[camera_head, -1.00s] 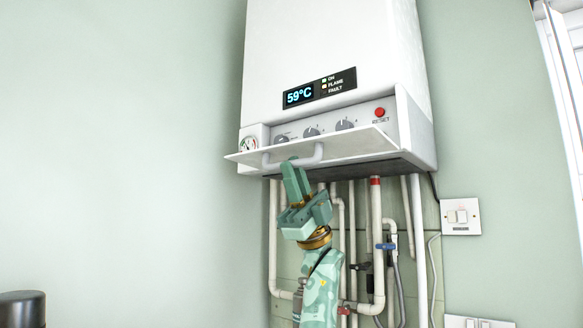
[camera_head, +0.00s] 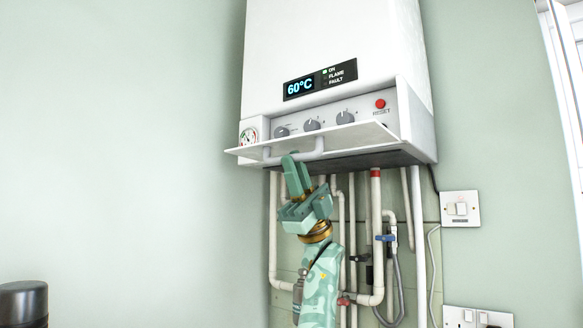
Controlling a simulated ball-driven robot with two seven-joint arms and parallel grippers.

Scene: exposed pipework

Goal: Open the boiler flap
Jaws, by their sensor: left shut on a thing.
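The white boiler (camera_head: 335,50) hangs on the wall in the head view. Its flap (camera_head: 355,137) is swung down and forward, sloping slightly, with the knobs and the red reset button (camera_head: 380,104) exposed behind it. A white bar handle (camera_head: 315,150) is on the flap's front face. My left gripper (camera_head: 294,162) comes up from below and is shut on the handle near its left part. The fingertips partly cover the handle. My right gripper is not in view.
White pipes (camera_head: 376,230) with valves, one with a blue lever (camera_head: 385,238), run down the wall below the boiler, behind my left arm. A switch plate (camera_head: 460,208) is to the right. A dark cylinder (camera_head: 23,303) stands at bottom left. The wall at left is clear.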

